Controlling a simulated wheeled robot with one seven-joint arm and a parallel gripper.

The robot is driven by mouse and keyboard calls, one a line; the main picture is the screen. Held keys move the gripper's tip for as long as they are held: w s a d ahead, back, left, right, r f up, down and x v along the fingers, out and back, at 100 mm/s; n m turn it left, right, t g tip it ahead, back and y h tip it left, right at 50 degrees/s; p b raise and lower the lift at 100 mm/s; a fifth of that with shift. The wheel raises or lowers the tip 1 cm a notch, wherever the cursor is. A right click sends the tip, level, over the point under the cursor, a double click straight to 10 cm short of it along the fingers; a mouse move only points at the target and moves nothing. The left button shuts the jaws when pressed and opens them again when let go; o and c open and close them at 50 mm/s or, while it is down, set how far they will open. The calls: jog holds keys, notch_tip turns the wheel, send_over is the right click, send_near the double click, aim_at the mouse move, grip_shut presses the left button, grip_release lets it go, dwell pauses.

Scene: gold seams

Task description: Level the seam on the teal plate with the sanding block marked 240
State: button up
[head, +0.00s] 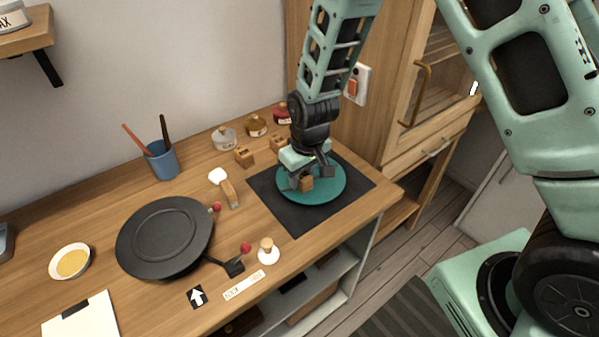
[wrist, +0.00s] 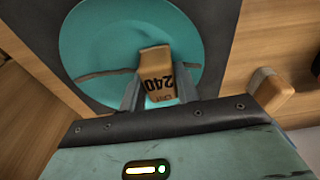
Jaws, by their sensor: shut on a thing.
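The teal plate (head: 328,189) lies on a black mat (head: 285,213) at the right end of the counter. It also shows in the wrist view (wrist: 97,40), with a dark seam line (wrist: 105,73) running across its left part. My gripper (head: 305,180) is over the plate, shut on a tan sanding block (wrist: 156,63). The block's label reads "240" and faces the wrist camera. The block is over the plate near the seam line. I cannot tell whether it touches the plate. Part of the seam is hidden behind the block and fingers.
Two wooden blocks (head: 244,156) and several small jars (head: 256,125) stand behind the mat. A brush (head: 228,190), a black turntable-like disc (head: 166,237), a blue cup with sticks (head: 162,160) and a bowl of gold powder (head: 70,262) are to the left. The counter's right edge is close to the mat.

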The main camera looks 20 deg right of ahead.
aim_at(317, 177)
jog(key=shift+w+f, duration=0.1)
jog(key=shift+w, duration=0.3)
jog(key=shift+s, duration=0.35)
jog(key=shift+w, duration=0.2)
jog(key=shift+s, duration=0.15)
jog(key=shift+w, duration=0.25)
jog(key=shift+s+d+f, duration=0.15)
jog(key=shift+d, duration=0.7)
jog(key=shift+w+d, duration=0.55)
jog(key=shift+d, duration=0.35)
jog(key=shift+s+d, duration=0.2)
jog(key=shift+d, duration=0.55)
jog(key=shift+w+d, duration=0.5)
jog(key=shift+w, duration=0.25)
